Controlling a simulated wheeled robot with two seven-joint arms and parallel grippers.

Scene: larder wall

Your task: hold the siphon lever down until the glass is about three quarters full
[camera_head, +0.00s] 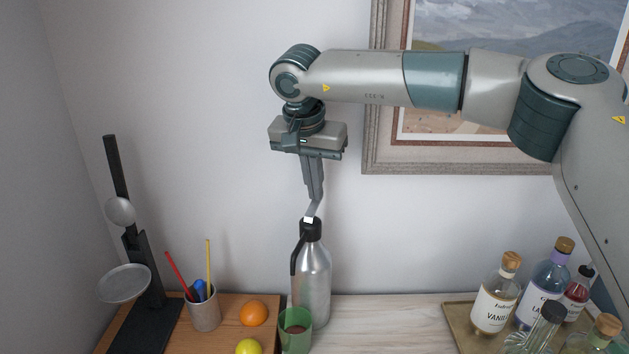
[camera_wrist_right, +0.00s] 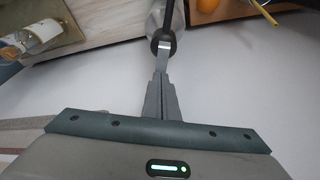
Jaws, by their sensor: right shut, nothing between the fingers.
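The siphon (camera_head: 314,282) is a silver bottle with a black head, standing upright on the counter. Its pale lever (camera_head: 311,212) slopes up from the head; it also shows in the wrist view (camera_wrist_right: 164,52). A black spout (camera_head: 296,256) hangs down on its left side. The green glass (camera_head: 296,344) stands below the spout, with a dark brownish patch inside; I cannot tell the fill level. My right gripper (camera_head: 316,195) is shut and empty, pointing down, its fingertips at the upper end of the lever. Whether they press it is unclear. My left gripper is out of view.
An orange (camera_head: 253,313), a yellow fruit (camera_head: 248,346) and a cup with sticks (camera_head: 204,312) stand left of the glass. A black scale-like stand (camera_head: 150,275) is further left. A bottle tray (camera_head: 466,338) is at right; the counter between is clear.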

